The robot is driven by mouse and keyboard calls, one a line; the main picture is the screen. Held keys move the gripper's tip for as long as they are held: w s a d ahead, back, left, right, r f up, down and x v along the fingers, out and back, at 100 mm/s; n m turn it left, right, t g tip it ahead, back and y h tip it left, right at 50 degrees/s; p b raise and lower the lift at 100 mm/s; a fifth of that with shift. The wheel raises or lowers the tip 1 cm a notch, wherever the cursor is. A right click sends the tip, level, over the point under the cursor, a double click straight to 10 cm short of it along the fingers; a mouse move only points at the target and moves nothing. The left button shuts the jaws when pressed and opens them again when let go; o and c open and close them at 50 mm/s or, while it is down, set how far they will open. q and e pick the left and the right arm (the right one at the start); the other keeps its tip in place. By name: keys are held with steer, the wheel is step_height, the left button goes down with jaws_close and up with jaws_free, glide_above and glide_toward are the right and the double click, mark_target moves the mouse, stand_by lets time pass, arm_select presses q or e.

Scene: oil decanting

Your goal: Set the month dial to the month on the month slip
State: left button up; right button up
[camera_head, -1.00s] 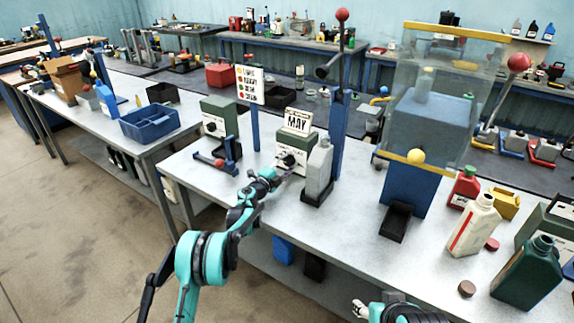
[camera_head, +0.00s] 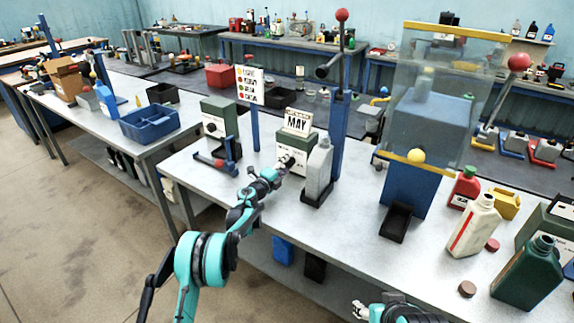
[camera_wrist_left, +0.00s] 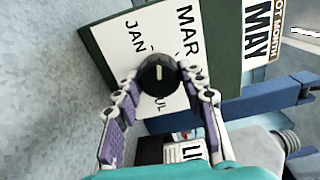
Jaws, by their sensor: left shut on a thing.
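The month slip (camera_head: 297,121) reads MAY and stands on top of the dial box (camera_head: 291,145); the slip also shows at the upper right of the left wrist view (camera_wrist_left: 258,35). The black month dial (camera_wrist_left: 157,74) sits on the box's white face, with MAR and JAN printed near it and a label ending in UL partly hidden. A white mark on the knob points up the picture, roughly between JAN and MAR. My left gripper (camera_wrist_left: 158,84) is shut on the dial, one finger on each side; in the head view it is at the box front (camera_head: 284,164). My right gripper (camera_head: 360,309) is at the bottom edge, its jaws unclear.
A grey bottle (camera_head: 318,170) stands close right of the dial box. A second green box (camera_head: 219,120) and a blue-red fixture (camera_head: 217,160) are to the left. A blue press (camera_head: 408,185) with a clear guard stands to the right. The front middle of the table is clear.

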arm_select(q)
steer(key=m, duration=0.5)
steer(key=shift+m, duration=0.3)
steer(key=m, duration=0.5)
steer(key=shift+f+b, duration=0.1)
steer(key=shift+b, duration=0.2)
steer(key=m, duration=0.5)
steer(key=shift+m, duration=0.4)
steer(key=shift+a+m, duration=0.1)
steer(key=shift+m, duration=2.1)
steer(key=o, duration=1.2)
steer(key=shift+c, duration=0.2)
